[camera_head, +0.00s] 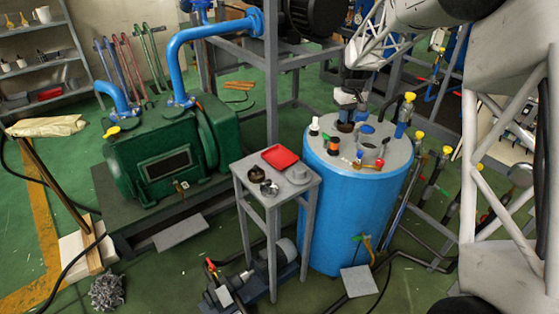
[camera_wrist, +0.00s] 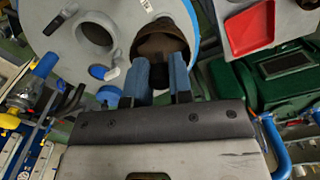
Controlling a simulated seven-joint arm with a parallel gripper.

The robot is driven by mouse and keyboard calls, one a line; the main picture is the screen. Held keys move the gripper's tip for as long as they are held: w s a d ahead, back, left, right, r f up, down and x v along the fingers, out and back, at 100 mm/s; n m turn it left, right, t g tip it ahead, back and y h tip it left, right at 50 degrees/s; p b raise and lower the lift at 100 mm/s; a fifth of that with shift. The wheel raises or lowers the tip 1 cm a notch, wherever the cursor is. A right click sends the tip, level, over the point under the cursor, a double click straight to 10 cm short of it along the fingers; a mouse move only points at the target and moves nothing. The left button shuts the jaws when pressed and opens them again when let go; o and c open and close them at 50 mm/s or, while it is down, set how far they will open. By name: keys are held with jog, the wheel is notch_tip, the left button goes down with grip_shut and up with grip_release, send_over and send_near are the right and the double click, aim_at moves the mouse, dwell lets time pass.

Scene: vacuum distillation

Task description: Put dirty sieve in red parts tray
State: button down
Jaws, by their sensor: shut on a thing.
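My gripper (camera_head: 349,108) is above the top of the blue tank, its blue fingers pointing down in the head view. In the wrist view my gripper (camera_wrist: 161,72) is shut on a dark brown, round, cup-like part, the dirty sieve (camera_wrist: 160,28). The sieve also shows small and dark under the fingers in the head view (camera_head: 345,127), partly hidden. I cannot tell whether it touches the tank top. The red parts tray (camera_head: 281,157) lies on the grey stand left of the tank. It also shows at the upper right of the wrist view (camera_wrist: 251,28), apart from the sieve.
The blue tank (camera_head: 352,210) has valves and bottles on its lid (camera_head: 395,145). The grey stand (camera_head: 247,164) also holds a dark brown part (camera_head: 256,173), a silver part (camera_head: 269,187) and a grey piece (camera_head: 298,174). A green pump (camera_head: 160,150) stands left.

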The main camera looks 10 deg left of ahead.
jog(key=s+a+f+n, duration=0.5)
jog(key=s+a, duration=0.2)
jog(key=a, duration=0.1)
jog(key=s+a+f+n, duration=0.6)
jog(key=s+a, duration=0.1)
jog(key=a, duration=0.2)
jog(key=shift+s+f+n, duration=0.25)
jog(key=shift+f+n, duration=0.05)
send_over(280, 160)
jog(key=shift+w+f, duration=0.1)
jog(key=shift+f, duration=0.65)
jog(key=shift+f, duration=0.15)
jog(key=shift+f, duration=1.6)
jog(key=shift+f, duration=0.15)
jog(key=c, duration=1)
grip_release()
